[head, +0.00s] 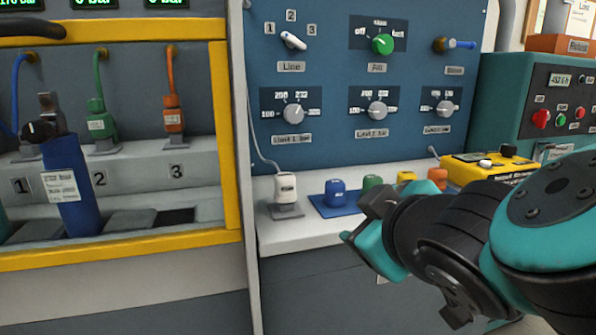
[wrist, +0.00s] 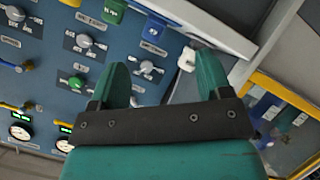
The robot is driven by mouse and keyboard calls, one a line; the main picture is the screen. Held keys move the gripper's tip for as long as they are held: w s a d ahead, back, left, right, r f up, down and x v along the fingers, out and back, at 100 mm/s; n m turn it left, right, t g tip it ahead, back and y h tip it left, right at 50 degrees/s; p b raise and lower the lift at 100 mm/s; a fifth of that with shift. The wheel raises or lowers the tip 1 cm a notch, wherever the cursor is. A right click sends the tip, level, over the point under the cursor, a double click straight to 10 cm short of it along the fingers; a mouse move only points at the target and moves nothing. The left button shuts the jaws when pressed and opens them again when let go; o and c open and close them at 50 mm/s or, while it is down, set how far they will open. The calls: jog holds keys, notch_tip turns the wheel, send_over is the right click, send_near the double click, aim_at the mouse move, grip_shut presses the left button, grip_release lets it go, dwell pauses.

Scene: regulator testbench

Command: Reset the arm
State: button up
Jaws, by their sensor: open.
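My gripper (head: 362,222) shows in the head view at the lower right, in front of the bench shelf. My arm reaches in from the right edge. In the wrist view my gripper (wrist: 164,65) has its two teal fingers spread wide apart. Nothing is held between them; the blue panel and its knobs show through the gap. In the head view my gripper overlaps the front of the shelf near the coloured blocks; I cannot tell whether it touches anything.
A white shelf (head: 300,232) carries a white plug (head: 286,188), a blue block (head: 335,192) and other coloured blocks below the blue panel (head: 330,70). A yellow-framed rack (head: 232,140) with a blue cylinder (head: 72,200) stands left. A teal box (head: 510,80) stands right.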

jog(key=s+d+f+m+g, duration=0.3)
jog(key=s+d+f+g, duration=0.2)
jog(key=f+g, duration=0.2)
jog(key=s+g+y, duration=0.2)
jog(key=s+g, duration=0.4)
jog(key=s, duration=0.3)
notch_tip(320, 180, up, 31)
jog(key=p, duration=3)
jog(key=shift+n, duration=0.3)
jog(key=shift+w+f, duration=0.1)
